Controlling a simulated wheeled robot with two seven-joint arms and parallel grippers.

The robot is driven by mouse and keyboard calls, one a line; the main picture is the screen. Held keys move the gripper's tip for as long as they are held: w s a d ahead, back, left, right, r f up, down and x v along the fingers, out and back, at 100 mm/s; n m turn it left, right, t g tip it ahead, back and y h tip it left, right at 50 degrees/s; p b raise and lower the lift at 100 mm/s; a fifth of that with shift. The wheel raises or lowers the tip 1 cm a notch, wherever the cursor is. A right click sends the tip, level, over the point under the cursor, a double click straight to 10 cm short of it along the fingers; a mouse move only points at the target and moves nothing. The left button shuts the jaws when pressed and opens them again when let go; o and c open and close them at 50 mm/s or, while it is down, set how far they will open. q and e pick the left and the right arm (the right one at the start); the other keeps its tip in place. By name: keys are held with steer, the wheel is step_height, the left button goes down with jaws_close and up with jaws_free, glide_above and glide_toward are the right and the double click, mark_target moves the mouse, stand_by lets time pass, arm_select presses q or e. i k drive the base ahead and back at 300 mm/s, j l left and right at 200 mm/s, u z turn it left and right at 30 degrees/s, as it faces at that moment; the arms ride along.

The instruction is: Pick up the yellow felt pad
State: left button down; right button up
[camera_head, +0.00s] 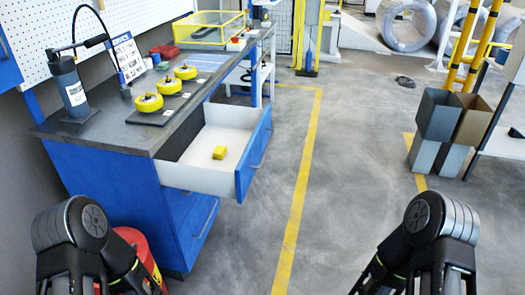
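A small yellow block that looks like the felt pad (219,153) lies inside the open white drawer (205,181) of the blue workbench. It rests on the drawer floor, apart from the walls. My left arm is at the lower left and my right arm at the lower right, both well short of the drawer. The fingertips of both grippers are not visible, so I cannot see whether they are open or shut.
The bench top (140,135) carries several yellow round items, a dark cylinder (70,88) and a yellow-framed tray (210,28). A red container (140,252) stands beside my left arm. Grey bins (437,115) stand at right. The floor between is clear.

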mark_target(219, 153)
steer(key=i+l+z, duration=0.25)
steer(key=i, duration=0.2)
steer(key=i+l+z, duration=0.3)
steer(key=i, duration=0.15)
